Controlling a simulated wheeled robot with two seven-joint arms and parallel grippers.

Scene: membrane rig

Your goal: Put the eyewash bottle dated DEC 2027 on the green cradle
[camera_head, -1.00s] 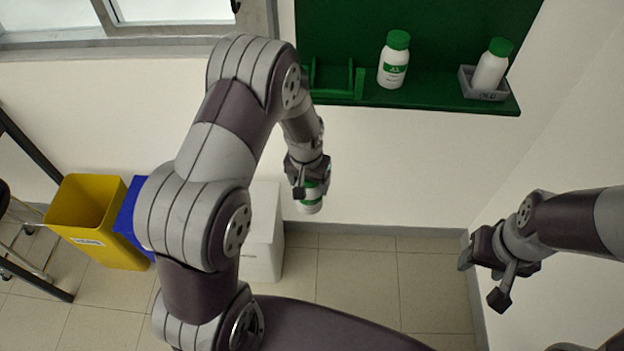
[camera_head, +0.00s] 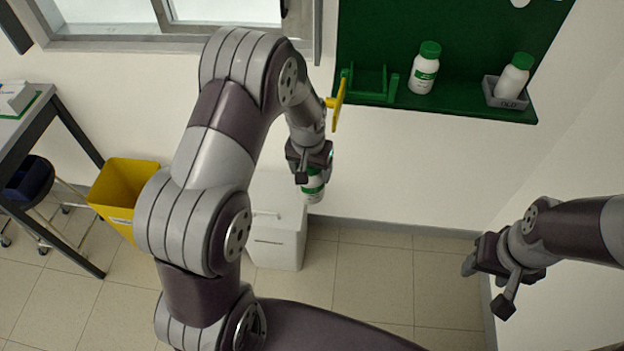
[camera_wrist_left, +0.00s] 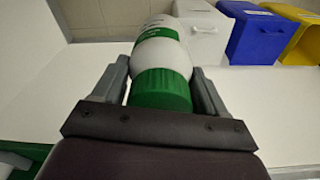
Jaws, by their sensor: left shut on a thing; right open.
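My left gripper (camera_head: 311,170) is shut on a white eyewash bottle (camera_head: 314,188) with a green label band, held in the air in front of the wall, below the shelf. In the left wrist view the held bottle (camera_wrist_left: 162,52) has its green cap between the two fingers (camera_wrist_left: 160,80). Its date cannot be read. The green cradle (camera_head: 370,84) is at the left end of the green shelf and looks empty. Another white bottle (camera_head: 423,75) with a green cap stands upright on the shelf, right of the cradle. My right gripper (camera_head: 487,285) is open and empty at the lower right.
A grey tray (camera_head: 507,101) marked OLD holds a tilted bottle (camera_head: 513,77) at the shelf's right end. A yellow handle-like part (camera_head: 337,104) shows beside my left arm. A white bin (camera_head: 276,237), a yellow bin (camera_head: 122,190) and a table (camera_head: 30,125) stand below.

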